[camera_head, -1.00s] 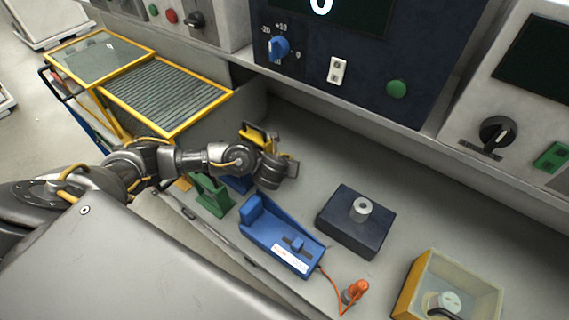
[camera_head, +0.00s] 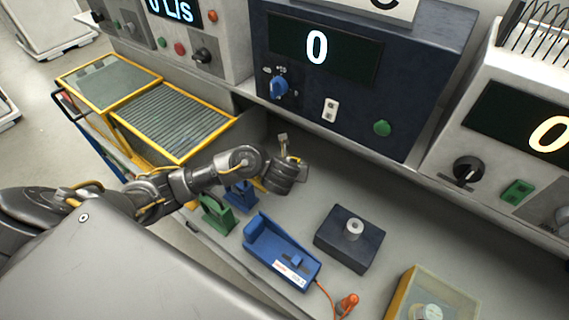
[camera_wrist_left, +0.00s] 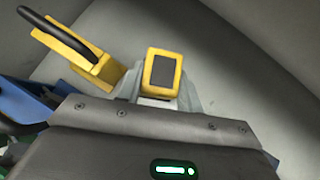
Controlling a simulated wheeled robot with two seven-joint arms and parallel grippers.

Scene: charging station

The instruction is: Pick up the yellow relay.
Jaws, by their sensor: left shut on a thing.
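The yellow relay (camera_wrist_left: 161,56) shows in the left wrist view as a yellow block with a dark face. It sits between the grey fingers of my left gripper (camera_wrist_left: 161,98), which is shut on it. A yellow slab with a curved black handle (camera_wrist_left: 110,72) is just to the left; I cannot tell whether it is joined to the block. In the head view my left gripper (camera_head: 285,150) is near the back of the bench, and its body largely hides what it holds. My right gripper is not in view.
A green part (camera_head: 215,214) and a blue part (camera_head: 240,197) stand left of my gripper. A blue device (camera_head: 283,255) with an orange plug (camera_head: 347,304), a dark box (camera_head: 349,247) and a yellow-sided bin (camera_head: 404,297) lie to the right. The instrument panel (camera_head: 330,105) rises behind.

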